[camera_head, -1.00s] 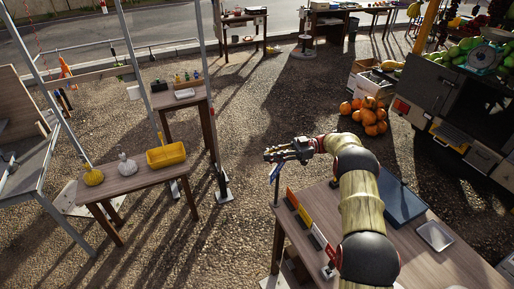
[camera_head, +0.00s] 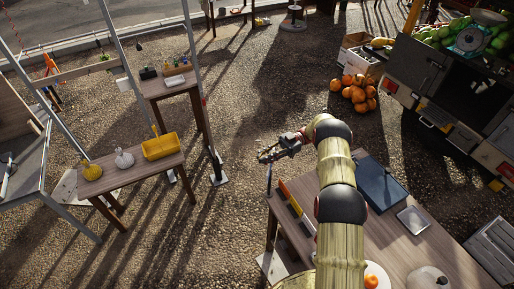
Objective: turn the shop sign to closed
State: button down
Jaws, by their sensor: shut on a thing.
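My gripper (camera_head: 272,156) is beyond the far left corner of the near wooden table, with my arm reaching over the table. It is small and dark in this view. A thin bluish-grey piece (camera_head: 269,177) hangs below its fingers, and the gripper appears shut on it. I cannot tell whether this piece is the shop sign or part of it. A narrow orange and white board (camera_head: 289,200) stands along the table's left edge, below the gripper. No lettering can be read, so I cannot tell which side of any sign faces me.
The near table (camera_head: 395,250) holds a dark blue tray (camera_head: 379,186), a small grey tray (camera_head: 413,221) and an orange (camera_head: 371,281) on a plate. A yellow basket (camera_head: 161,147) sits on a bench to the left. Pumpkins (camera_head: 358,92) lie by the truck.

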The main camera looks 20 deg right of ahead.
jog(key=shift+r+g+p, duration=0.2)
jog(key=shift+g+p, duration=0.1)
jog(key=shift+p, duration=0.4)
jog(key=c, duration=2.1)
grip_release()
jog(key=o, duration=0.5)
jog(key=shift+f, duration=0.15)
jog(key=b, duration=0.2)
jog(key=shift+w+a+f+b, duration=0.1)
jog(key=shift+f+b, duration=0.2)
